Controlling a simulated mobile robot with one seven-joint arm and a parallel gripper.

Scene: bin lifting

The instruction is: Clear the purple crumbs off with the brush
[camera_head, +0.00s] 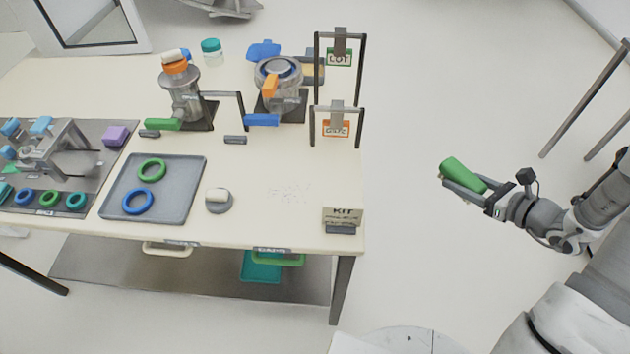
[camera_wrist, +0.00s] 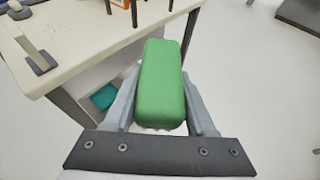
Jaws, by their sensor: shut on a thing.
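My gripper (camera_head: 468,184) is shut on a green brush (camera_head: 462,174), held out over the floor to the right of the table, apart from it. In the wrist view the brush's green body (camera_wrist: 162,75) sits between the two fingers, with a little pale bristle showing at its lower edge. Faint pale crumbs (camera_head: 289,193) lie scattered on the tabletop near the front right, left of the KIT sign. They look whitish, not clearly purple.
The cream table (camera_head: 260,220) carries a grey tray (camera_head: 178,205) with green and blue rings, a round grey holder (camera_head: 219,204) and a KIT sign (camera_head: 342,218). Frames with hanging tags (camera_head: 338,126) stand at the right edge. Floor between table and arm is clear.

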